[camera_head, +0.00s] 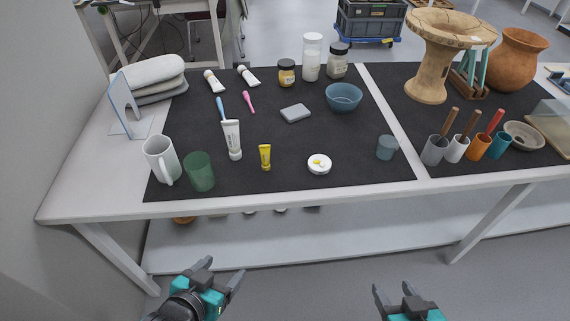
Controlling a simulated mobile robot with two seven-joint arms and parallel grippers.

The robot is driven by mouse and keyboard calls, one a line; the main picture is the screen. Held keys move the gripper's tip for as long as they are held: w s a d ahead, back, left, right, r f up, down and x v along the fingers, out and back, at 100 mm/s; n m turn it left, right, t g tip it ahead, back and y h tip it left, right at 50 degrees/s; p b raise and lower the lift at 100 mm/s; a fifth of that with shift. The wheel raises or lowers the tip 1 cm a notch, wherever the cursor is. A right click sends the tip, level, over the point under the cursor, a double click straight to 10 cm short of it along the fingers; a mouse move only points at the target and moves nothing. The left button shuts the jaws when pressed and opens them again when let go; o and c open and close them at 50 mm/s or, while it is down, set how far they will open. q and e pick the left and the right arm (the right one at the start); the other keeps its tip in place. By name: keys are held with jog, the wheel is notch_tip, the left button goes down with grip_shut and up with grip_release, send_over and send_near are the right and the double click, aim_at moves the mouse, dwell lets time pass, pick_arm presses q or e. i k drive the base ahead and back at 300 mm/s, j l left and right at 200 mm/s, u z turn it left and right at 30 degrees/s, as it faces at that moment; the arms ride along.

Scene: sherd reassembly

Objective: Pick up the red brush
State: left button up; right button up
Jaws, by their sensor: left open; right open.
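A brush with a red handle (495,121) leans up to the right out of an orange cup (477,148) on the right-hand black mat; its lower end is hidden in the cup. A pink toothbrush-like piece (248,101) lies on the left mat. My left gripper (223,268) is open and empty in front of the table, low in the view. My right gripper (393,289) is open and empty, also in front of the table, below and to the left of the red brush and apart from it.
Beside the orange cup stand a grey cup (433,151) and a white cup (457,149) with brown-handled brushes, and a teal cup (501,145). A shallow bowl (524,135) sits to the right. The table's front edge (330,198) lies between.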

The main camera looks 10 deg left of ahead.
aim_at(498, 116)
jog(key=i+l+z, duration=0.15)
jog(key=z, duration=0.85)
jog(key=l+u, duration=0.1)
jog(key=u, duration=0.9)
jog(key=l+u, duration=0.75)
jog(key=u, duration=0.2)
jog(key=k+l+u, duration=0.1)
jog(key=l+u, duration=0.15)
jog(key=l, duration=0.15)
jog(key=k+l+u, duration=0.25)
jog(key=l, duration=0.15)
jog(key=i+l, duration=0.05)
